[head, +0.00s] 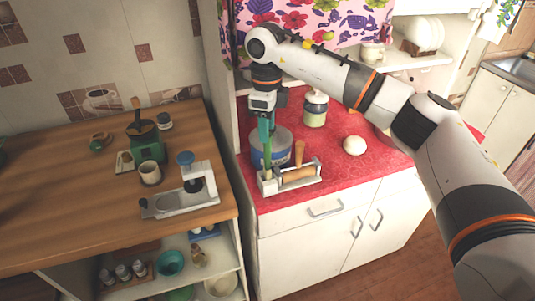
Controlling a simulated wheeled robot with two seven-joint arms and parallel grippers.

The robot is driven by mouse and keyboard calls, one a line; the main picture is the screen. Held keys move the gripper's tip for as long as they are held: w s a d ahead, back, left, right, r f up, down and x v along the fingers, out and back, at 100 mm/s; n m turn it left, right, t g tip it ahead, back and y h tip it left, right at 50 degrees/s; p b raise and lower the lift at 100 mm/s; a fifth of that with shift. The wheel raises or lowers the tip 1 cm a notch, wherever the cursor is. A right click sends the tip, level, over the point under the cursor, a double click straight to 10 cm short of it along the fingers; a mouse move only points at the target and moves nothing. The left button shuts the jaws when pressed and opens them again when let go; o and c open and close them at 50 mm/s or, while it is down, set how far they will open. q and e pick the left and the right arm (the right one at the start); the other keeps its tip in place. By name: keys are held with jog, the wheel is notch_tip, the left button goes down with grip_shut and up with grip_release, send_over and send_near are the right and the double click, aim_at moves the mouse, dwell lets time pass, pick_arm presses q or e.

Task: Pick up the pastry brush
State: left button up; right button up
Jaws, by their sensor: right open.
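A low, light-coloured holder (290,185) stands near the front left corner of the red counter. In it are an upright wooden handle (299,152), a wooden piece lying like a rolling pin (298,174) and a slim green upright piece (268,163) at its left end. I cannot tell which of these is the pastry brush; no bristles show. My right gripper (265,139) points down, open, just above the left end of the holder, over the green piece. Whether it touches that piece is unclear. My left gripper is not in view.
A blue-grey pot (272,150) stands close behind the holder. A lidded jar (315,108) and a pale round object (354,145) are on the red counter (340,175), which is clear at its front right. A wooden counter (80,215) with a grinder (145,140) is at left.

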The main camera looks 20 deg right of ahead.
aim_at(267, 168)
jog(key=shift+s+f+p, duration=0.2)
jog(key=shift+f+p, duration=0.25)
jog(key=shift+f, duration=0.1)
jog(key=f, duration=0.1)
jog(key=f+p, duration=0.1)
jog(key=f, duration=0.1)
jog(key=shift+s+a+f+p, duration=0.1)
jog(key=shift+s+f+p, duration=0.2)
jog(key=shift+p, duration=0.1)
jog(key=shift+f, duration=0.45)
jog(key=shift+c, duration=0.3)
grip_shut()
